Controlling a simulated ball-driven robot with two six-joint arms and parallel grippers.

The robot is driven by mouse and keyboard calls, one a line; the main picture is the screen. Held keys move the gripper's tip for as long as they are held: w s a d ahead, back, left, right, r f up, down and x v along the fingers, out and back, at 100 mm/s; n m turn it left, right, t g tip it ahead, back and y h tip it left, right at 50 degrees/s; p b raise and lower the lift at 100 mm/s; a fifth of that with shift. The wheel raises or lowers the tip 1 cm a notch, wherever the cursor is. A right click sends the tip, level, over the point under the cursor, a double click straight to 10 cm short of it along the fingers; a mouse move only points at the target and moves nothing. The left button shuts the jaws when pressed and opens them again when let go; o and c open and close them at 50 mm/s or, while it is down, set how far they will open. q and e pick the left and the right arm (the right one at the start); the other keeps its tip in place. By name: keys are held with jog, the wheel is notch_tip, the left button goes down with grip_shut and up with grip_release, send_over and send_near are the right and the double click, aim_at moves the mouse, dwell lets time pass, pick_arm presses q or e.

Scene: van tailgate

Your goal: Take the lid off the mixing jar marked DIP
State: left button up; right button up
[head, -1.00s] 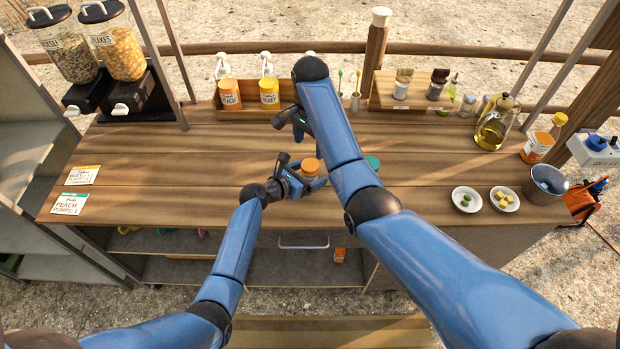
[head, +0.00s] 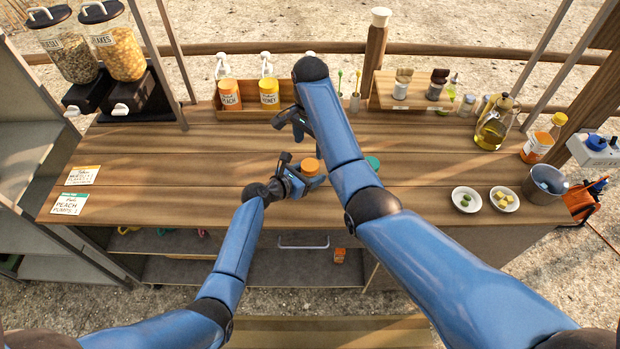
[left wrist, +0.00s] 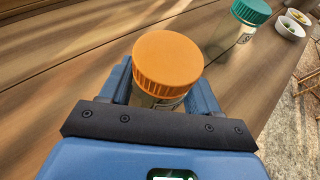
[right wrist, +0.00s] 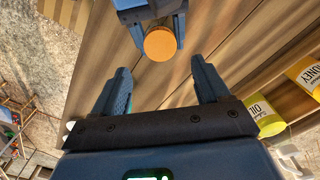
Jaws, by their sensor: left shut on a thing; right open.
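A jar with an orange lid (head: 311,165) stands at the counter's front middle. Its lid (left wrist: 168,64) is on, and only a sliver of its label shows, too little to read. My left gripper (head: 308,183) is shut on the jar's body below the lid, one finger on each side. A second jar with a green lid (left wrist: 251,11) is further right, partly behind my right arm in the head view; its marking is not readable. My right gripper (right wrist: 155,82) is open and empty. In the right wrist view, the orange lid (right wrist: 160,44) lies beyond its fingertips.
Two small bowls (head: 466,199) and a metal bucket (head: 545,184) are at the right. Order cards (head: 69,204) lie at the left. The left-middle counter is clear.

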aim_at(310, 164)
jog(key=shift+f, duration=4)
jog(key=shift+c, duration=0.4)
